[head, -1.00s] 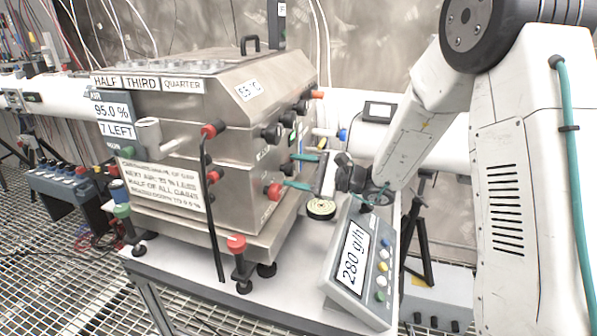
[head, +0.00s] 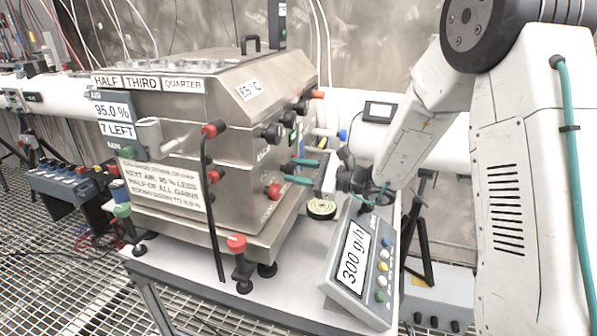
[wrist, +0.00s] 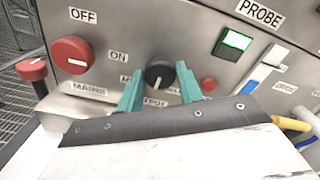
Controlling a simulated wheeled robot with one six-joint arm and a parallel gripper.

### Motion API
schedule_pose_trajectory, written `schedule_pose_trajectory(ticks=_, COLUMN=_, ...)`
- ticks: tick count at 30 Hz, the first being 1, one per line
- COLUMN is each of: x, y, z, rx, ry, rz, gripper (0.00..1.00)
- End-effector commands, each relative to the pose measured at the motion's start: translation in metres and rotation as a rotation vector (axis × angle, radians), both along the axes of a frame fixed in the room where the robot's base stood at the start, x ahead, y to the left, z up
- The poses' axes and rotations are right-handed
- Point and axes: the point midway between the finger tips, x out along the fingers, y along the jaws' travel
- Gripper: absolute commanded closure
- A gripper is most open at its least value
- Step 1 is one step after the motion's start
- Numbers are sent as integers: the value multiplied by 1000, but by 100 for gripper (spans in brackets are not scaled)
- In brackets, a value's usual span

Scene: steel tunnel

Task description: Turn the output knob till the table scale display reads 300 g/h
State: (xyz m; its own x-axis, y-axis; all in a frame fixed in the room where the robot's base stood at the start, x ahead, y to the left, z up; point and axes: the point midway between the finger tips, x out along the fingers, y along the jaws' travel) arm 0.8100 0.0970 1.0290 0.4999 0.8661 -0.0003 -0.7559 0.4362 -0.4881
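The table scale (head: 341,297) stands on the table in front of the steel machine, and its display (head: 355,256) reads 300 g/h. The output knob (wrist: 158,73) is black with a pale pointer line, on the machine's front panel in the wrist view. Its label below is partly hidden by my gripper. My gripper (wrist: 160,70) has its two teal fingers on either side of this knob, close against its edges, and looks shut on it. In the head view my gripper (head: 303,171) reaches the machine's right-hand face from the right.
A red knob (wrist: 72,56) marked OFF/ON, labelled MAINS, sits left of my gripper. A lit green switch (wrist: 236,40) and a small red button (wrist: 208,84) are to the right. A round pale disc with a dark rim (head: 321,209) lies below my gripper, behind the scale.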

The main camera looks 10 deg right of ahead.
Motion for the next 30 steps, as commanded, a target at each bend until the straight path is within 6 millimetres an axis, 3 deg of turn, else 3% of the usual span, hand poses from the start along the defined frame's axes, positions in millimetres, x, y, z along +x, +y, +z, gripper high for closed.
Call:
schedule_pose_trajectory(ticks=2, x=0, y=0, z=0, rx=0, ry=1, rz=0, gripper=44)
schedule_pose_trajectory(ticks=11, x=-1, y=-1, z=0, rx=0, ry=0, rz=0, gripper=44)
schedule_pose_trajectory(ticks=24, x=-32, y=-58, z=0, rx=0, ry=0, rz=-4, gripper=44)
schedule_pose_trajectory(ticks=30, x=-39, y=-68, z=0, rx=0, ry=0, rz=-1, gripper=44)
